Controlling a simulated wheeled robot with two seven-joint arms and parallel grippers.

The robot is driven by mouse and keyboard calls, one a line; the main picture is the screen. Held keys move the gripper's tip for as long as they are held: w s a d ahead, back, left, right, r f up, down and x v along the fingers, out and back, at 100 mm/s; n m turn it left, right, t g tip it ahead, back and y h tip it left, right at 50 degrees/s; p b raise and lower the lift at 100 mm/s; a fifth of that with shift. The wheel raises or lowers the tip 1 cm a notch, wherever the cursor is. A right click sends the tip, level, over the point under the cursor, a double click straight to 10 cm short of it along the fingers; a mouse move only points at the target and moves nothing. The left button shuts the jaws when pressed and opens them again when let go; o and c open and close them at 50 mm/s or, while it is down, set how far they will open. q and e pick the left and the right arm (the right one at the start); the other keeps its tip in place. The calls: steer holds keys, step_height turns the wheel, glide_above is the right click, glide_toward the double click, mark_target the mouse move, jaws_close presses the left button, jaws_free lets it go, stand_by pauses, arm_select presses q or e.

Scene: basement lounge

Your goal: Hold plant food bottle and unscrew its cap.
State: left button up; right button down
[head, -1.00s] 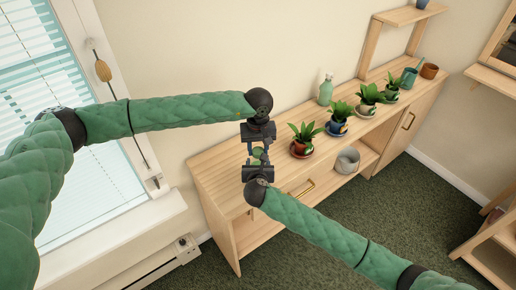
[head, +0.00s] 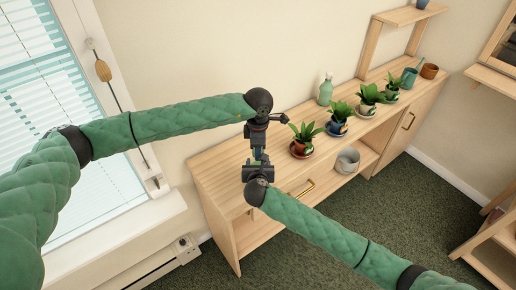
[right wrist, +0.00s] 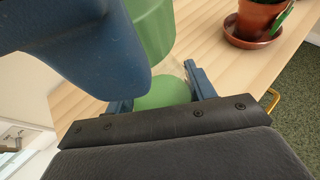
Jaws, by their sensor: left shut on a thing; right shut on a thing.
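The green plant food bottle (right wrist: 150,28) shows in the right wrist view as a green cylinder at the top, with a paler round green part (right wrist: 163,92) between my right fingers. I cannot tell which part is the cap. In the head view the bottle is almost hidden between the grippers, above the cabinet's left end. My left gripper (head: 257,146) comes from the back, shut on one part of it and seen edge-on. My right gripper (head: 258,162) faces it from the front, shut on the other part. A dark blue gripper part covers the upper left of the right wrist view.
A wooden cabinet (head: 224,180) runs along the wall. On it stand several potted plants on saucers, the nearest in a terracotta pot (head: 301,147), and a green spray bottle (head: 326,89). A grey pot (head: 347,160) sits on the shelf below. The window (head: 55,95) is at left.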

arm_select(q)
steer(key=n, duration=0.4)
arm_select(e)
steer(key=shift+s+a, duration=0.1)
arm_select(q)
steer(key=n, duration=0.4)
steer(key=shift+n, duration=0.3)
steer(key=n, duration=0.7)
steer(key=shift+w+r+n, duration=0.1)
steer(key=shift+n, duration=0.2)
steer(key=shift+r, duration=1.2)
steer(key=shift+r, duration=1.85)
arm_select(e)
steer(key=shift+c, duration=2.2)
jaws_free()
